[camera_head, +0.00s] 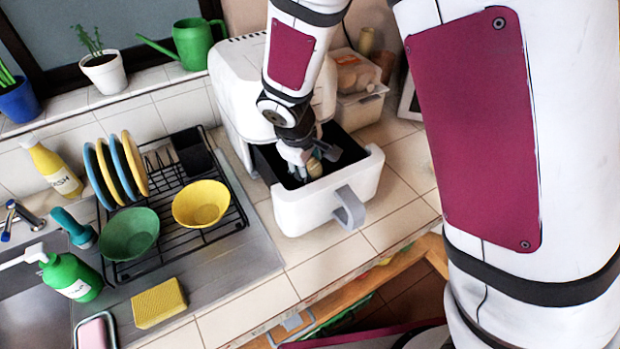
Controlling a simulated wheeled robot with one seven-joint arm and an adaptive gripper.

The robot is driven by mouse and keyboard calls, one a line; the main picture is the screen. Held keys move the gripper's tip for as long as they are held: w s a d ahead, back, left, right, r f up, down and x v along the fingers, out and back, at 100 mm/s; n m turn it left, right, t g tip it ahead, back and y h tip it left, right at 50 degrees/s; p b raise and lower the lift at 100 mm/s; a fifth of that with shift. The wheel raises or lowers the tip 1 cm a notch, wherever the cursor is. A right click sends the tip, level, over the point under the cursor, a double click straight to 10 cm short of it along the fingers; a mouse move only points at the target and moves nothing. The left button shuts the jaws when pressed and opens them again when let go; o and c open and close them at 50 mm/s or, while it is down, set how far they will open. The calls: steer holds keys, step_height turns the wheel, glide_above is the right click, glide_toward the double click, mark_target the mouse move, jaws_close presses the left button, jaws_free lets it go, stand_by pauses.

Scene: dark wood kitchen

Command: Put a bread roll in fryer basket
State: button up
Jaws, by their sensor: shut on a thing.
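The white air fryer (236,98) stands on the tiled counter with its fryer basket (300,212) pulled out towards the front. The basket has a white front, a grey handle and a dark inside. My gripper (308,166) reaches down into the basket opening from above. It is shut on a small tan thing, seemingly the bread roll (315,168), which is mostly hidden by the fingers. The roll is inside the basket's outline; I cannot tell whether it touches the basket floor.
A clear container (360,106) with tan items stands behind the basket, right of the fryer. A dish rack with plates, a green bowl (129,234) and a yellow bowl (201,204) is to the left. Free tiled counter (335,262) lies in front of the basket.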

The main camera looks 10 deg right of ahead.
steer(key=shift+f, duration=2.85)
steer(key=o, duration=1.2)
steer(key=shift+f, duration=0.1)
steer(key=shift+c, duration=0.2)
steer(key=v, duration=1.2)
steer(key=s+d+r+m+y, duration=0.1)
steer(key=s+d+r+m, duration=0.55)
steer(key=d+r, duration=0.5)
steer(key=s+d+r+m+t+y, duration=0.1)
steer(key=s+d+r+m+t, duration=0.1)
steer(key=s+r, duration=0.6)
steer(key=s+d+m, duration=0.1)
steer(key=s, duration=0.3)
steer(key=shift+s+m, duration=0.2)
steer(key=shift+m, duration=0.15)
